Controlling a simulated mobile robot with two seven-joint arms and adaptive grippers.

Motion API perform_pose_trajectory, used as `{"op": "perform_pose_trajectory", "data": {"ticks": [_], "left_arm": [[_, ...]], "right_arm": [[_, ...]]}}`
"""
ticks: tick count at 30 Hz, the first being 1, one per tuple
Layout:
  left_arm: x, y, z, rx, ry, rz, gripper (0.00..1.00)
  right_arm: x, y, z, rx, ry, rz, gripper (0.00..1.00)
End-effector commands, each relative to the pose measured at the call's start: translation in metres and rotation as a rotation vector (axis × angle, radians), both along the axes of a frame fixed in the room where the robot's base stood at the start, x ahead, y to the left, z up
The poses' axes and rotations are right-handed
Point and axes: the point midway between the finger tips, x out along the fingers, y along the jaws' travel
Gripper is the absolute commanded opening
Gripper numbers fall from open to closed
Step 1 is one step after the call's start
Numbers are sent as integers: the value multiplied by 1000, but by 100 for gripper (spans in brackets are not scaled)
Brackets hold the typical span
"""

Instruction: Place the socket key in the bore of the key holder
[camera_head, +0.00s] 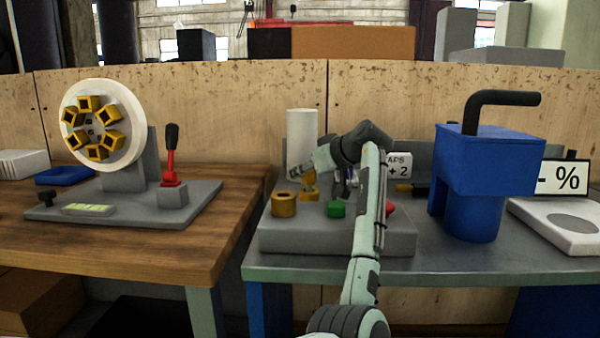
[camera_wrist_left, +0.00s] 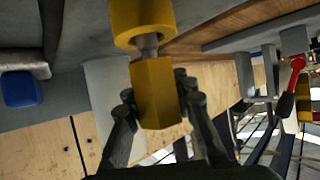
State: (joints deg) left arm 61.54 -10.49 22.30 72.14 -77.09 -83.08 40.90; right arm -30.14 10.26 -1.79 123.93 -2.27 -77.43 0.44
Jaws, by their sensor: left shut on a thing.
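The socket key is a yellow hexagonal block with a short grey shank; it shows in the wrist view (camera_wrist_left: 155,92) and, small, in the head view (camera_head: 310,190). My left gripper (camera_wrist_left: 156,86) is shut on its yellow block, one finger on each side; in the head view the gripper (camera_head: 308,174) is over the grey block's left part. A yellow round piece, apparently the key holder, stands left of the key (camera_head: 284,204) and also shows at the wrist view's top (camera_wrist_left: 142,18). The shank meets or overlaps it there; I cannot tell whether it is in the bore. My right gripper is not in view.
The grey block (camera_head: 335,240) also carries a green button (camera_head: 336,209) and a red one (camera_head: 390,208), close to my arm. A white cylinder (camera_head: 301,135) stands behind. A blue machine (camera_head: 478,175) is on the right; a wheel fixture (camera_head: 103,128) is on the left table.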

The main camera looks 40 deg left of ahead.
Motion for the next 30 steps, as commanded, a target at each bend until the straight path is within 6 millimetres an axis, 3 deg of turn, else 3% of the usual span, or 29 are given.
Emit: {"op": "perform_pose_trajectory", "data": {"ticks": [7,8,14,24,30], "left_arm": [[0,0,-2,1,0,0,0],[0,0,-3,0,0,0,22],[0,0,-2,0,0,-1,45],[0,0,2,0,-1,0,45],[-5,-25,14,0,-4,-3,45]], "right_arm": [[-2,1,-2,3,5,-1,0],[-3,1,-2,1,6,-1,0],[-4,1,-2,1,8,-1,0],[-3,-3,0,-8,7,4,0],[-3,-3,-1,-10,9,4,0]]}}
